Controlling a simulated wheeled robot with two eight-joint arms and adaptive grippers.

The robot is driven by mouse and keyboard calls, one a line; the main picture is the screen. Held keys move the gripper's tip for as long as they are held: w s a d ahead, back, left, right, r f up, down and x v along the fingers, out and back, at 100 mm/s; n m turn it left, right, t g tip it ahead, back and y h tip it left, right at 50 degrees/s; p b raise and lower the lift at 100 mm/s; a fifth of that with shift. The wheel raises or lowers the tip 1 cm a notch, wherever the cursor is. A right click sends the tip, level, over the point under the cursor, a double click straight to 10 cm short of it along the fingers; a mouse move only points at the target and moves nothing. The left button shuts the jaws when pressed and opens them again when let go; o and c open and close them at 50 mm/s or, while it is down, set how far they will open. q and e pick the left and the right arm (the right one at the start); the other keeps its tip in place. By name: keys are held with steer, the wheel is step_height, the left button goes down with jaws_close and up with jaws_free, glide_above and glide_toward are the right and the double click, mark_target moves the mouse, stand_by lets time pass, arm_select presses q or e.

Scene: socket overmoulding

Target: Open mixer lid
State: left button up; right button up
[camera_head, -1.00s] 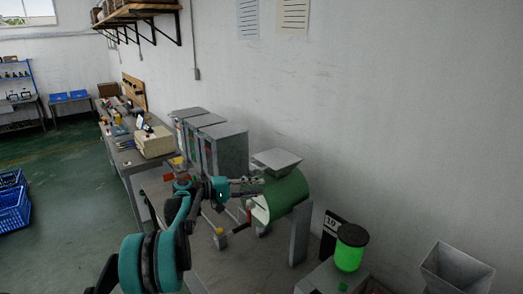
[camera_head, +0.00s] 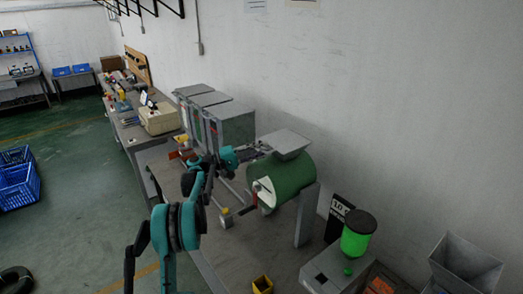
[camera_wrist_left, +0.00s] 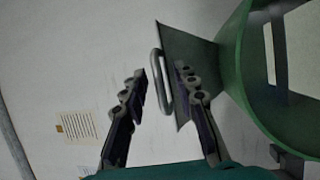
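The mixer is a green drum (camera_head: 290,177) with a grey lid (camera_head: 285,143) on top, standing on the bench right of centre in the head view. In the left wrist view the lid shows as a tilted grey plate (camera_wrist_left: 192,62) with a loop handle (camera_wrist_left: 160,82), beside the green drum (camera_wrist_left: 238,70). My left gripper (camera_head: 262,149) is at the left edge of the lid. In the left wrist view its fingers (camera_wrist_left: 164,82) are apart, with the handle in the gap between them. I cannot tell whether either finger touches it. My right gripper is not in view.
Grey cabinets (camera_head: 232,122) stand close behind my left gripper. A green container with a black lid (camera_head: 358,235) and a grey hopper (camera_head: 466,262) are to the right. The wall is just behind the mixer.

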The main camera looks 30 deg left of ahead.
arm_select(q)
jaws_close()
steer(key=shift+r, duration=0.1)
